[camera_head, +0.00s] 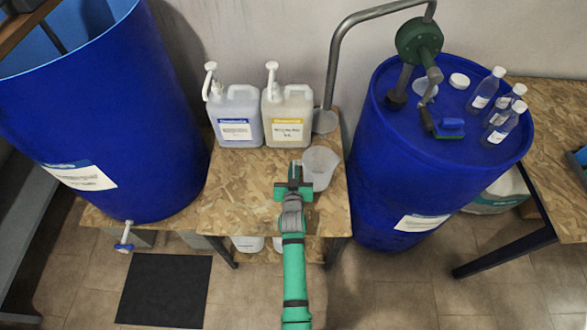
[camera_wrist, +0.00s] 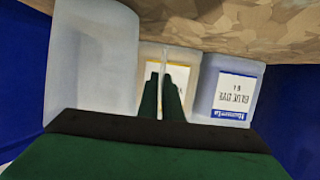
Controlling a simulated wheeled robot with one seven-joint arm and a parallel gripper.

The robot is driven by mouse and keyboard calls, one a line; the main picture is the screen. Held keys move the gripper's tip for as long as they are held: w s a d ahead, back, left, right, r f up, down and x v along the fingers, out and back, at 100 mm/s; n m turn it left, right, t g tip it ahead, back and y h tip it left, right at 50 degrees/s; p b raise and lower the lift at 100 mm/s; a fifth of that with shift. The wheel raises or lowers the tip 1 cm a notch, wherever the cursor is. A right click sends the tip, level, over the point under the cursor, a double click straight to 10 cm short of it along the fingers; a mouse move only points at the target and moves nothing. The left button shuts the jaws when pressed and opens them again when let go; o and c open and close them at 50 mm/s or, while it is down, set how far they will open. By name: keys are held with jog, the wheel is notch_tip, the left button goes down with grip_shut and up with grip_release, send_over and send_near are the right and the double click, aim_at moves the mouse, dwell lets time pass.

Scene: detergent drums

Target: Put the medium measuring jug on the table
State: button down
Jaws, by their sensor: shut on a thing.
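The translucent measuring jug (camera_head: 320,168) is just right of my gripper (camera_head: 294,170) in the head view, over the wooden table (camera_head: 235,190). In the wrist view the jug (camera_wrist: 95,65) is large at the left, and the picture is upside down. The two green fingers of my gripper (camera_wrist: 165,85) are closed around a thin pale strip beside the jug, which looks like its handle. The jug looks about upright. I cannot tell whether its base touches the tabletop.
Two pump canisters, one blue-labelled (camera_head: 235,118) and one yellow-labelled (camera_head: 288,118), stand at the back of the table. Large blue drums flank it at left (camera_head: 100,130) and right (camera_head: 390,180). Several bottles stand on the right drum. The table's front left is clear.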

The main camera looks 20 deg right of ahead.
jog(key=shift+f, duration=0.15)
jog(key=c, duration=1.9)
grip_release()
jog(key=shift+c, duration=0.2)
jog(key=shift+s, duration=0.15)
jog(key=s+a+r+n+y, duration=0.1)
jog(key=s+a+r, duration=0.3)
jog(key=s, duration=0.8)
jog(key=s+a+r+n+t+y, duration=0.15)
jog(key=s+a, duration=0.45)
jog(key=s, duration=0.7)
jog(key=s+a+r+g+y, duration=0.1)
jog(key=s+a+r, duration=0.3)
jog(key=s, duration=0.8)
jog(key=s+a+r, duration=0.2)
jog(key=s+r, duration=0.4)
jog(key=s, duration=0.1)
jog(key=shift+s+r+n+t, duration=0.25)
jog(key=shift+s+n+t, duration=0.1)
jog(key=shift+s+t, duration=0.1)
